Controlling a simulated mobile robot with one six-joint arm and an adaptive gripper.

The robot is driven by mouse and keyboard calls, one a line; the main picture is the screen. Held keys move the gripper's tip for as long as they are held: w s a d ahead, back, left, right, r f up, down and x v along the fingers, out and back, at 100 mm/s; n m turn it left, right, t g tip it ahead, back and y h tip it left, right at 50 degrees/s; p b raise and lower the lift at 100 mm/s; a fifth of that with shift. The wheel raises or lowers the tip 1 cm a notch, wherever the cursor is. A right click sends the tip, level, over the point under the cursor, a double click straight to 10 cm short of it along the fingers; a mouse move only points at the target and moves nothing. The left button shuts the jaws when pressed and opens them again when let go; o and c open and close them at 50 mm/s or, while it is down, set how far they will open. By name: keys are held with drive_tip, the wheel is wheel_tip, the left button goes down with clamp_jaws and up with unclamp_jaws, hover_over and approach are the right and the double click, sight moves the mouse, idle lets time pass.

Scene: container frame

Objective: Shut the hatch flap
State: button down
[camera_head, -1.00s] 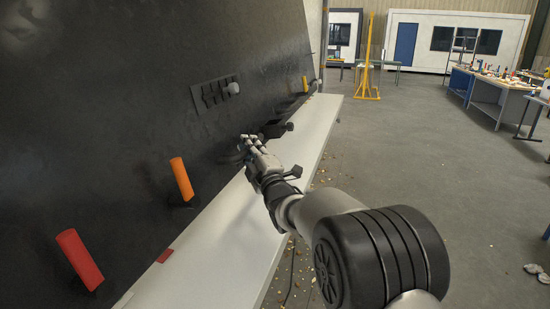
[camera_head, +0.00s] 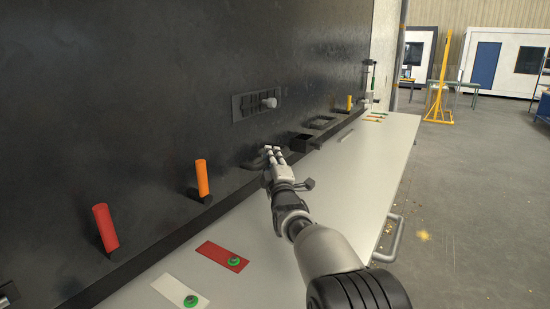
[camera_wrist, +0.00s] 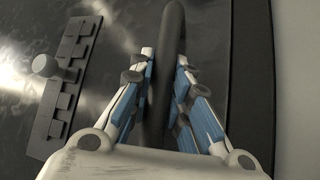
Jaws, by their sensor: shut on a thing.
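A large dark panel (camera_head: 140,90) stands along the left of the head view, above a pale ledge. I cannot tell for sure whether it is the hatch flap. A dark curved handle (camera_head: 252,164) is at its lower part. My gripper (camera_head: 272,150) is at this handle. In the wrist view, the fingers of my gripper (camera_wrist: 163,75) are on both sides of the dark bar of the handle (camera_wrist: 171,22) and closed on it. Part of the bar is hidden by the fingers and palm.
A slotted plate (camera_head: 244,107) with a grey knob is on the panel. Red (camera_head: 104,228) and orange (camera_head: 202,178) handles stick out at left. The pale ledge (camera_head: 345,175) carries red (camera_head: 216,252) and white (camera_head: 170,286) plates with green parts. Open floor lies right.

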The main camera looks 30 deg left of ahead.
drive_tip(key=shift+s+a+r, duration=0.2)
drive_tip(key=shift+s+a, duration=0.1)
drive_tip(key=shift+a, duration=0.05)
drive_tip(key=c, duration=1.9)
unclamp_jaws()
drive_tip(key=shift+c, duration=0.2)
drive_tip(key=shift+o, duration=0.8)
drive_tip(key=shift+a+f, duration=0.1)
drive_tip(key=shift+a, duration=0.1)
drive_tip(key=shift+s+d+f, duration=0.25)
drive_tip(key=shift+s+d, duration=0.05)
drive_tip(key=shift+s, duration=0.15)
drive_tip(key=v, duration=1)
drive_tip(key=shift+d+f, duration=0.35)
drive_tip(key=shift+d, duration=0.2)
